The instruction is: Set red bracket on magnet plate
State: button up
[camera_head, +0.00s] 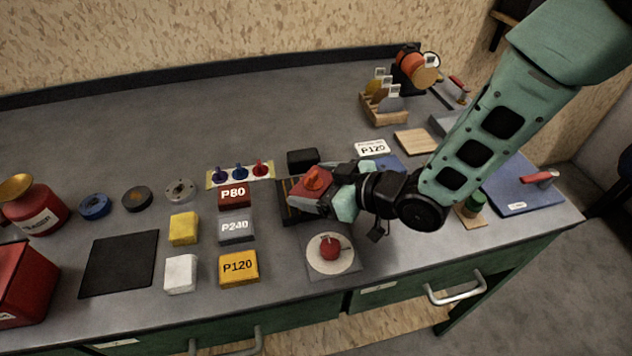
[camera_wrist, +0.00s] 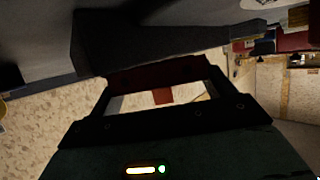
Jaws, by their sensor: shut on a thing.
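The red bracket (camera_head: 313,181) is at the tip of my gripper (camera_head: 326,193) in the head view, with my gripper shut on it. It is over a dark plate with thin orange stripes (camera_head: 289,213), which looks like the magnet plate. My gripper and the bracket cover much of this plate. I cannot tell whether the bracket touches it. In the wrist view, a dark red piece (camera_wrist: 155,74) spans the space between the dark finger parts.
A black block (camera_head: 302,158) stands just behind the striped plate. A white disc with a red knob (camera_head: 330,252) is in front of it. Labelled sanding blocks (camera_head: 236,229) stand to the left. A wooden rack (camera_head: 383,108) is at the back right. The back left counter is clear.

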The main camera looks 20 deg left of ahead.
jog(key=shift+s+d+f+b, duration=0.15)
jog(key=shift+d+f+b, duration=0.05)
jog(key=shift+f+b, duration=0.5)
jog(key=o, duration=1.1)
jog(key=shift+f, duration=0.1)
jog(key=shift+c, duration=0.2)
jog(key=shift+r+p, duration=0.45)
jog(key=shift+p, duration=0.05)
jog(key=shift+d+r, duration=0.15)
jog(key=shift+d, duration=0.05)
jog(key=v, duration=0.7)
jog(key=b+v, duration=0.1)
jog(key=v, duration=0.3)
jog(key=shift+d+r, duration=0.15)
jog(key=shift+r, duration=0.2)
